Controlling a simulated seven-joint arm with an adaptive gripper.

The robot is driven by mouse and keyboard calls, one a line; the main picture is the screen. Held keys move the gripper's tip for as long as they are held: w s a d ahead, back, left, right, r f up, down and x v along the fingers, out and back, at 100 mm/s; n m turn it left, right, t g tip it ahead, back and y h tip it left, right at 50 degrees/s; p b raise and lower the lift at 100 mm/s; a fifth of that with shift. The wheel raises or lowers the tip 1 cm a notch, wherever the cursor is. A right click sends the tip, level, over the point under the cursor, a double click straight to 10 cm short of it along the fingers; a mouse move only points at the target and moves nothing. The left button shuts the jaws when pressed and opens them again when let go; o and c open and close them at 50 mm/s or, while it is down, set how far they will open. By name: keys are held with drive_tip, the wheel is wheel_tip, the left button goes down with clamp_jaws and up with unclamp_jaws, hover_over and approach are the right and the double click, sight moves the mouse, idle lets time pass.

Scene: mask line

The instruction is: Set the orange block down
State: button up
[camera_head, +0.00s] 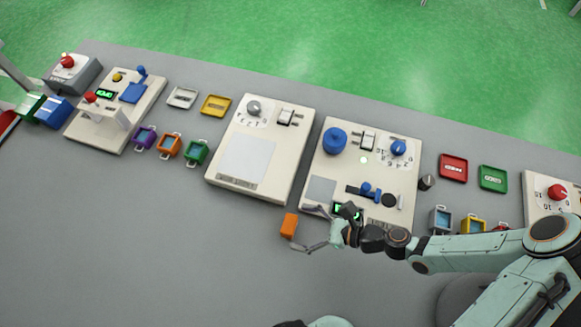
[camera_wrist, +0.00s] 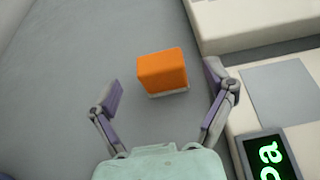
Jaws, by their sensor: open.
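The orange block (camera_head: 289,225) stands on the grey bench, just left of the front left corner of a cream control panel (camera_head: 319,165). In the wrist view the orange block (camera_wrist: 163,70) sits upright with a pale strip along its base. My gripper (camera_head: 310,229) is open, with its fingers spread. In the wrist view my gripper (camera_wrist: 165,90) has one finger on each side of the block, with a gap between each finger and the block. The right finger is close to the edge of the cream panel.
Small bins, including a green one (camera_head: 196,153), stand farther left. The bench in front and left is clear.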

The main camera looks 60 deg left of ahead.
sight(295, 225)
drive_tip(key=shift+x, duration=1.85)
drive_tip(key=c, duration=1.2)
